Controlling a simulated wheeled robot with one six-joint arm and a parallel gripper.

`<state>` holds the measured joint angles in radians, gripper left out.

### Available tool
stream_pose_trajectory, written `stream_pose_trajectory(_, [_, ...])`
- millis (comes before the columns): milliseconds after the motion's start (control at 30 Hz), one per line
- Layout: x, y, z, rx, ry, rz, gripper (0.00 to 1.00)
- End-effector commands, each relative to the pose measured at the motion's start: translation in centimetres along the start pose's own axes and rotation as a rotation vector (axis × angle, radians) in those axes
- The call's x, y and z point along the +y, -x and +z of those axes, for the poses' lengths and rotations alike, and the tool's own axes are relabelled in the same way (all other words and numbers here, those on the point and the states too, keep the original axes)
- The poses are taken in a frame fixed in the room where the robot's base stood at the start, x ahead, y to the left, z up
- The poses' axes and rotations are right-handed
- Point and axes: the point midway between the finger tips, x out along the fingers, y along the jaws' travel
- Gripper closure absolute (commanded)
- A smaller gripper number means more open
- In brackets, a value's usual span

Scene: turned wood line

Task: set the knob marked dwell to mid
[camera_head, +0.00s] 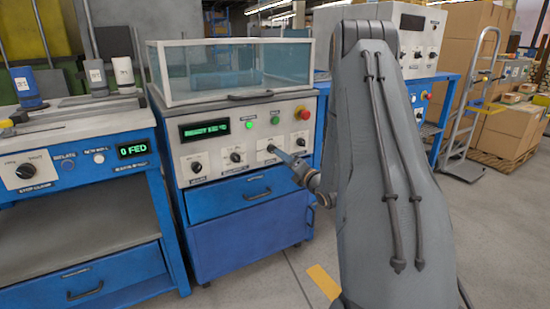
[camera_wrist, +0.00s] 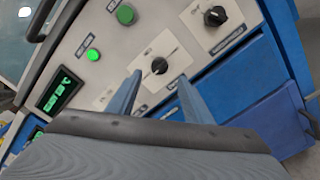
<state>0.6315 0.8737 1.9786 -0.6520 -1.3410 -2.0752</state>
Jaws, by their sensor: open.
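A blue control cabinet's pale panel (camera_head: 175,150) carries a row of several black knobs. In the wrist view one knob (camera_wrist: 159,66) on a pale plate sits just beyond and between the fingertips of my open gripper (camera_wrist: 159,77). Neither finger clearly touches it. Another knob (camera_wrist: 215,16) is at the upper right in the wrist view. The knob labels are too small to read, so I cannot tell which is dwell.
Above the knobs are a green-text display (camera_head: 205,130), a lit green button (camera_head: 250,125), a darker green button (camera_head: 275,120) and a red button (camera_head: 303,113). A glass case (camera_head: 230,65) tops the cabinet. A blue bench (camera_head: 70,140) stands left. Boxes (camera_head: 515,130) and a hand truck (camera_head: 470,120) are right.

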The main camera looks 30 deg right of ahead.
Motion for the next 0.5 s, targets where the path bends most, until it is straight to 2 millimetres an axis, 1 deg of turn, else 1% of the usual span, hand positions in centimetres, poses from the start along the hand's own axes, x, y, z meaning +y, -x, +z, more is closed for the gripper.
stream_pose_trajectory(100, [0.1,-1.8,-0.1,0.001,-0.001,0.002,0.54])
stream_pose_trajectory(300, [0.1,-4.9,-0.1,0.001,-0.003,0.001,0.54])
stream_pose_trajectory(400, [0.1,-6.0,-0.1,0.001,-0.003,-0.001,0.54])
stream_pose_trajectory(500, [0.1,-6.6,-0.1,0.001,-0.003,-0.001,0.54])
